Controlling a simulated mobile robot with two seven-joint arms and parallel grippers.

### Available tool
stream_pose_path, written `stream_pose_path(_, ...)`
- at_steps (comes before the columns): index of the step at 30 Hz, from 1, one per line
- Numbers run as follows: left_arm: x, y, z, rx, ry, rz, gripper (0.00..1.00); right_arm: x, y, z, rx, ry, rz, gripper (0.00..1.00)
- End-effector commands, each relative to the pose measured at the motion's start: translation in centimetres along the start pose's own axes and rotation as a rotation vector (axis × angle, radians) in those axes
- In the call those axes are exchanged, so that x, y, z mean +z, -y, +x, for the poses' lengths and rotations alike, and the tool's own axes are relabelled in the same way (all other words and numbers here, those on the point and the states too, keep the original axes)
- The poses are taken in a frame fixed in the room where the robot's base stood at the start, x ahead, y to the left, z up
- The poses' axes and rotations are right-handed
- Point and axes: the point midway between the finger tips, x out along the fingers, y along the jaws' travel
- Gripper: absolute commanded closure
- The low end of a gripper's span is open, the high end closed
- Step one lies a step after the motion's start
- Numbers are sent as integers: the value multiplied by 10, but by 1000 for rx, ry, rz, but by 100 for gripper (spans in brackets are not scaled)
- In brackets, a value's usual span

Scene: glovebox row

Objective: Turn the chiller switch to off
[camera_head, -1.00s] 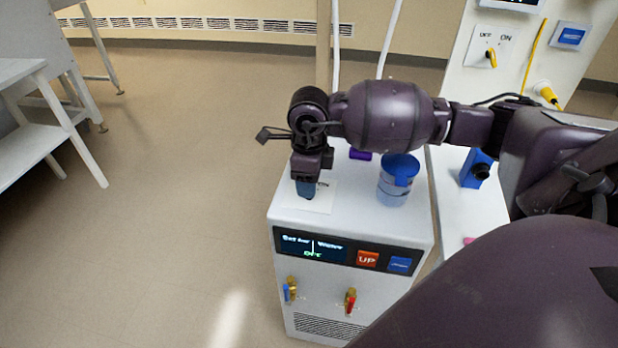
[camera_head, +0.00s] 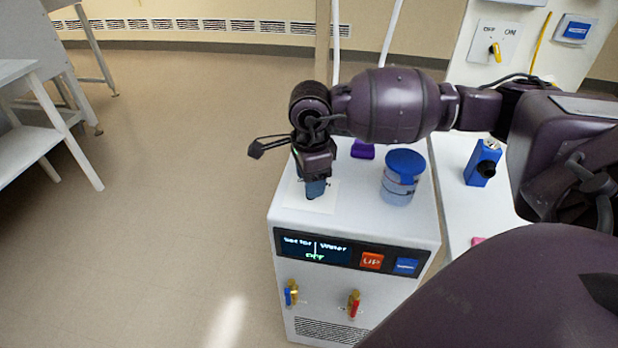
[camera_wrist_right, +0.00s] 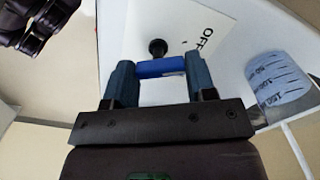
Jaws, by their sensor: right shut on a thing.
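The chiller is a white box (camera_head: 290,222) with a dark display panel (camera_head: 314,248) on its front that reads OFF in green. A white switch plate (camera_head: 322,202) lies on its top. My right gripper (camera_head: 316,189) points down at this plate. In the right wrist view, the gripper (camera_wrist_right: 158,78) is shut on a blue switch handle (camera_wrist_right: 160,67), with a finger at each end. A black round knob or pivot (camera_wrist_right: 157,46) sits just beyond the handle, and the word OFF shows on the plate beside it. My left gripper is not in view.
A blue-lidded jar (camera_head: 402,178) stands on the chiller, right of the gripper. A purple object (camera_head: 362,150) lies behind. Front valves have blue (camera_head: 290,294) and red (camera_head: 353,304) handles. A white table with a blue device (camera_head: 483,163) stands at right. Floor at left is clear.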

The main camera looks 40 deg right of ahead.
Motion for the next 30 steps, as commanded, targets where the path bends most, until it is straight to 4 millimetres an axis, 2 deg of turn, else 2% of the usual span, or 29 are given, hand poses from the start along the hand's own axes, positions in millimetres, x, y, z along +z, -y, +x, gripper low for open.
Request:
stream_pose_path(16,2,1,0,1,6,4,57,0,0,-1,-2,1,-32,73)
stream_pose_path(17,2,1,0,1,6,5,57,0,0,-1,-2,1,-32,44)
stream_pose_path(21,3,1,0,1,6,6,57,0,0,-1,-2,1,-31,23)
stream_pose_path(30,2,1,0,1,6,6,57,0,0,-2,-1,1,-30,23)
